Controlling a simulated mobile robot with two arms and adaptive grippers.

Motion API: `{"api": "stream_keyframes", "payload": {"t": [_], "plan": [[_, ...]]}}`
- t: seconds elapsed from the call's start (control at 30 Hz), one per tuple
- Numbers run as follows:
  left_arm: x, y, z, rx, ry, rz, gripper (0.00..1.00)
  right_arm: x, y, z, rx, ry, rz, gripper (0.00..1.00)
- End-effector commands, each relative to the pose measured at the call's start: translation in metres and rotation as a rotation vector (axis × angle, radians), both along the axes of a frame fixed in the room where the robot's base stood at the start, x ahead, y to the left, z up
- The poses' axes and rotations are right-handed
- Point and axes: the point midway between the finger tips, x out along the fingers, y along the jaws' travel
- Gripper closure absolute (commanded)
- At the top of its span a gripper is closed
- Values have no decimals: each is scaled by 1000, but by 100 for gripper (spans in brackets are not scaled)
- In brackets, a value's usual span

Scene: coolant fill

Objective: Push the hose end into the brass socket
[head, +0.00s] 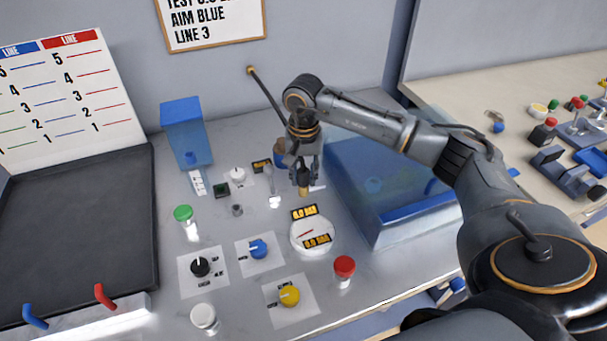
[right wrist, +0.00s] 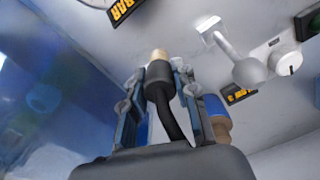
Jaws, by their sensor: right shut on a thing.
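My right gripper (head: 303,180) reaches in from the right and points down over the panel. It is shut on the hose end (right wrist: 163,72), a dark grey collar with a pale brass-coloured tip, with black hose running back between the fingers. The tip also shows below the fingers in the head view (head: 304,191), apart from the panel. A blue and tan cylinder (right wrist: 218,118) stands beside the right finger in the wrist view; it is partly hidden behind the gripper in the head view. I cannot clearly make out the brass socket. My left gripper is out of view.
A translucent blue box (head: 400,205) stands close right of the gripper. A round gauge (head: 312,238), a red-capped bottle (head: 344,270), blue (head: 258,249) and yellow (head: 289,295) knobs sit nearer. A blue tank (head: 186,130) stands at back left. A dark rod (head: 265,90) rises behind.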

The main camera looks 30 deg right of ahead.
Motion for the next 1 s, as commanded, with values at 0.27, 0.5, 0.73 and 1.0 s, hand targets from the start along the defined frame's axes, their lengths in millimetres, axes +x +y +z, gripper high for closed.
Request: {"api": "stream_keyframes", "payload": {"t": [0.27, 0.5, 0.73, 1.0], "plan": [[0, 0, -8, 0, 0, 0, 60, 0, 0, -8, 0, 0, 0, 92], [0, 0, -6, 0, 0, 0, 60, 0, 0, -7, 0, 0, 0, 45], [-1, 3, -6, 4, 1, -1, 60, 0, 0, -6, 0, 0, 0, 45], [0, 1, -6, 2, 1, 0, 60, 1, 0, 32, 0, -5, -1, 45]]}}
